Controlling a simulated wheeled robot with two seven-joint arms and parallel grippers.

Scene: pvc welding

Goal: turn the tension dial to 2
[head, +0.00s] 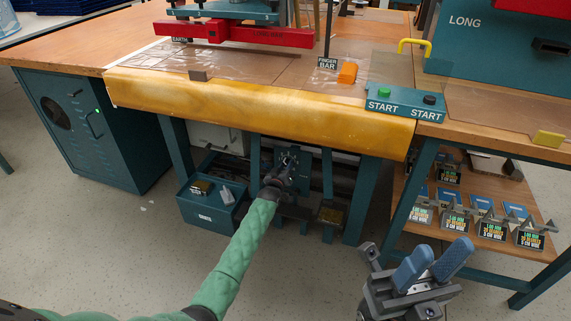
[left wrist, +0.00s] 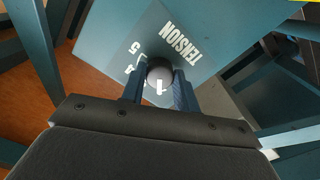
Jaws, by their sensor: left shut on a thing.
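The tension dial (left wrist: 160,75) is a dark round knob with a white pointer mark, on a teal panel (left wrist: 120,30) lettered TENSION. My left gripper (left wrist: 160,88) is shut on the dial, with one blue finger on each side. The pointer mark faces the bottom of the left wrist view. A 5 and a 4 show left of the knob; the other numbers are hidden or out of view. In the head view my left gripper (head: 288,162) is under the bench's front edge and covers the dial. My right gripper (head: 446,246) is empty, its blue fingers apart, at lower right.
The yellow padded bench edge (head: 260,108) lies just above my left gripper. Teal bench legs (head: 368,200) stand to the right, and a teal bin (head: 212,212) is on the floor to the left. A shelf (head: 480,236) with labelled parts is at right.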

